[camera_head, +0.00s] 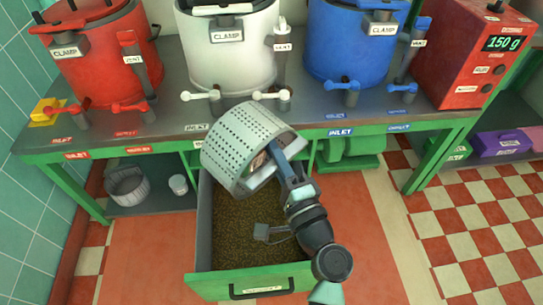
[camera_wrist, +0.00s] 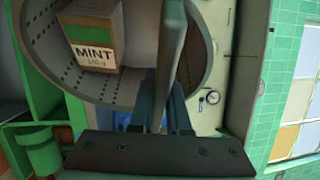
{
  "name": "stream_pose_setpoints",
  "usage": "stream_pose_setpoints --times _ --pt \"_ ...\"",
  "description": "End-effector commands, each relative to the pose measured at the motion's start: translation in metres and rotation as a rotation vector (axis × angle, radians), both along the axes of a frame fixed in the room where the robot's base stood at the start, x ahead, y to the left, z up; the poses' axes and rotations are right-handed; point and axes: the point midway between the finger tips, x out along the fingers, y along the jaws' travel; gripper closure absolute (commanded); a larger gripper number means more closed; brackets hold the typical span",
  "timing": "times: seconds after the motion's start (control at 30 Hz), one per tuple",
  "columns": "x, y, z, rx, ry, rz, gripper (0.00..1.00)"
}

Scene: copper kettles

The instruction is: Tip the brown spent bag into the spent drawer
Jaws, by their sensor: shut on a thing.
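My gripper (camera_head: 272,152) is shut on the bar of a pale perforated basket (camera_head: 235,135). The basket is tilted on its side above the back of the open spent drawer (camera_head: 205,225), with its mouth toward the lower right. In the wrist view the basket (camera_wrist: 55,55) holds a brown bag (camera_wrist: 97,57) with a MINT 100 g label, lying against the inner wall; only a brown sliver of it shows in the head view (camera_head: 259,160). The gripper also shows in the wrist view (camera_wrist: 165,105). The drawer has a green front and a brown granular layer inside.
Red (camera_head: 100,55), white (camera_head: 230,55) and blue (camera_head: 345,45) kettles stand on the bench (camera_head: 165,118) behind the basket. Under the bench are a grey basket (camera_head: 127,187) and a small white cup (camera_head: 178,185). The floor on both sides of the drawer is clear.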

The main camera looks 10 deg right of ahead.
Motion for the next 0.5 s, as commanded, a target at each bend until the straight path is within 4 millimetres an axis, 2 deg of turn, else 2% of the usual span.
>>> stream_pose_setpoints --times 0.03,0.5 --pt "0.000 -0.001 -0.006 0.009 -0.015 0.000 1.00" --pt "-0.003 -0.003 -0.017 0.088 -0.111 0.001 1.00"
